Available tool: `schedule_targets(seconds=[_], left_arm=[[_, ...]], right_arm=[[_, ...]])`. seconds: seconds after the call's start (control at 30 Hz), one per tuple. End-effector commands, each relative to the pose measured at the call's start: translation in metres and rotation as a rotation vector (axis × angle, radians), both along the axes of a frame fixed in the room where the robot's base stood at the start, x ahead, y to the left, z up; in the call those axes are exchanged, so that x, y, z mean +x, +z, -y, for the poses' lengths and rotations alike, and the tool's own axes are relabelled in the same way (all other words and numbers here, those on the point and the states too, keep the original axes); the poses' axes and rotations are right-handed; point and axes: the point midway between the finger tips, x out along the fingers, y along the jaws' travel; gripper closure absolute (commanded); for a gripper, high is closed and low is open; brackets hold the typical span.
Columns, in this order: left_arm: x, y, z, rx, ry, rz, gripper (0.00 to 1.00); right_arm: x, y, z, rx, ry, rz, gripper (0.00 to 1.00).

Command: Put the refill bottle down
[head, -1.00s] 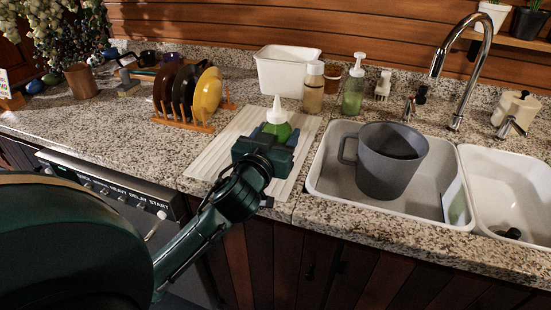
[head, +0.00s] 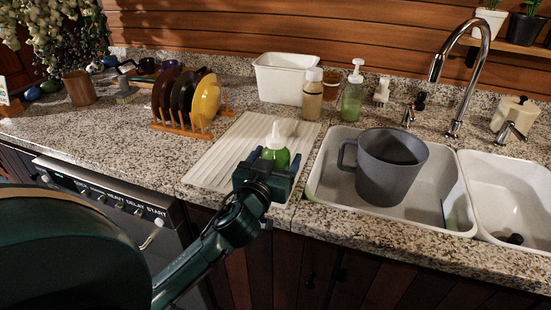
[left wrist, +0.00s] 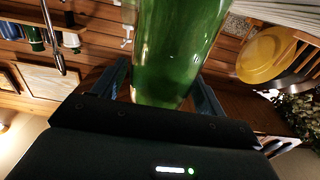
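The refill bottle (head: 276,157) is green with a white nozzle top. It stands upright at the front right part of the pale ribbed drying mat (head: 222,160), left of the sink. My left gripper (head: 275,165) is around it from the front, with its fingers spread and a small gap on each side. In the left wrist view the green bottle (left wrist: 175,50) is between the two fingers, apart from them. The bottle's base is hidden behind the gripper in the head view. My right gripper is not in view.
A white sink (head: 325,190) with a large grey mug (head: 388,170) is to the right. A plate rack (head: 180,127) with plates stands at the left. A white bin (head: 284,80), a tan bottle (head: 312,98) and a green soap dispenser (head: 352,95) are behind.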

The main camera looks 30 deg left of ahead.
Motion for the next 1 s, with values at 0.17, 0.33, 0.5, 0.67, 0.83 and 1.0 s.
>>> schedule_targets(seconds=[0.17,0.33,0.5,0.67,0.83,1.0], left_arm=[[0.0,0.0,0.0,0.0,0.0,0.0,0.2],[0.0,0.002,0.0,0.001,0.0,0.0,0.2],[-0.015,0.0,0.004,-0.002,-0.002,-0.001,0.2],[-0.049,-0.001,0.012,-0.006,-0.001,-0.002,0.2],[-0.084,0.0,0.02,-0.005,0.0,-0.002,0.2],[-0.106,0.002,0.026,-0.003,0.001,-0.001,0.2]], right_arm=[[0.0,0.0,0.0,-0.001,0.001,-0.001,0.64],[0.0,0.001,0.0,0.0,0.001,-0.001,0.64],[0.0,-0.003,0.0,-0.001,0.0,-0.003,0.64],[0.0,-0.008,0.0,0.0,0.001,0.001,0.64],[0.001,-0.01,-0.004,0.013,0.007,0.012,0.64],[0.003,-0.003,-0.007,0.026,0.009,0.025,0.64]])
